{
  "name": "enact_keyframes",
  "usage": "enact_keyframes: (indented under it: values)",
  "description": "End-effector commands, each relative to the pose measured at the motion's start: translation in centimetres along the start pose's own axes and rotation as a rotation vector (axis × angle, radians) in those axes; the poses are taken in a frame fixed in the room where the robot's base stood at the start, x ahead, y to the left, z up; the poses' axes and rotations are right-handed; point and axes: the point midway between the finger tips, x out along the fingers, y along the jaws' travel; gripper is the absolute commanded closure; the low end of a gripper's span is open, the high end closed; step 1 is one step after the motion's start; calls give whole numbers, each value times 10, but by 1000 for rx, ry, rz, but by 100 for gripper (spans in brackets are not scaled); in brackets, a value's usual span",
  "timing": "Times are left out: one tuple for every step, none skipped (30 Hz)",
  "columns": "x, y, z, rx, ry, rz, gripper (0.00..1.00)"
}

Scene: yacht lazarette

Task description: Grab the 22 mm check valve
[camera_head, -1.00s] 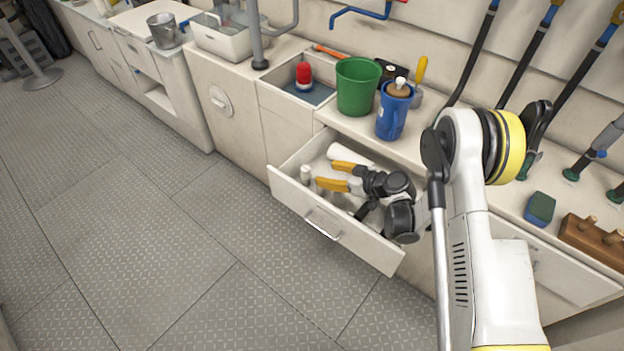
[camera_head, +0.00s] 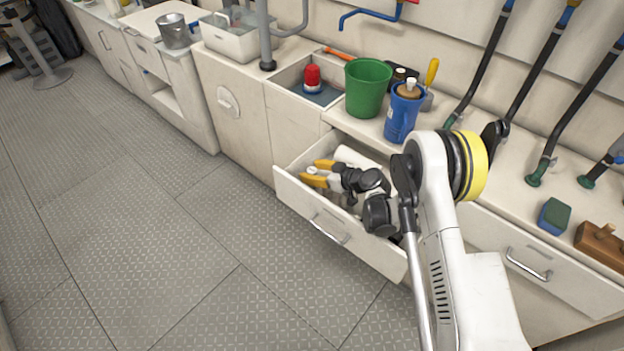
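My gripper (camera_head: 314,172) has yellow-orange fingers and reaches into the open drawer (camera_head: 330,231) from the right. Its fingers are spread apart, with small pale upright pieces (camera_head: 313,171) between or just below the fingertips. I cannot tell whether the fingers touch them. One of these pale pieces may be the 22 mm check valve, but they are too small and too covered to identify. A white cylinder (camera_head: 347,154) lies at the back of the drawer, behind the gripper. My wrist hides much of the drawer's right side.
A green bucket (camera_head: 368,87) and a blue jug (camera_head: 402,112) stand on the counter behind the drawer. A sink recess with a red-topped item (camera_head: 312,78) is to their left. A blue-green sponge (camera_head: 554,216) lies on the right counter. The floor in front is clear.

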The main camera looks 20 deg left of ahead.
Motion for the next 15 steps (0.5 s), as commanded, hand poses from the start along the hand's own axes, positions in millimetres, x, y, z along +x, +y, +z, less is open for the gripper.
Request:
enact_keyframes:
  values:
    - [0, 0, 0, 0, 0, 0, 71]
    - [0, 0, 0, 0, 0, 0, 80]
    - [0, 0, 0, 0, 0, 0, 92]
    - [0, 0, 0, 0, 0, 0, 100]
    - [0, 0, 0, 0, 0, 0, 100]
    - [0, 0, 0, 0, 0, 0, 100]
    - [0, 0, 0, 0, 0, 0, 100]
    - [0, 0, 0, 0, 0, 0, 100]
    - [0, 0, 0, 0, 0, 0, 100]
    - [0, 0, 0, 0, 0, 0, 100]
    - [0, 0, 0, 0, 0, 0, 100]
    - [0, 0, 0, 0, 0, 0, 100]
    - [0, 0, 0, 0, 0, 0, 100]
    - [0, 0, 0, 0, 0, 0, 100]
    - [-1, 0, 0, 0, 0, 0, 100]
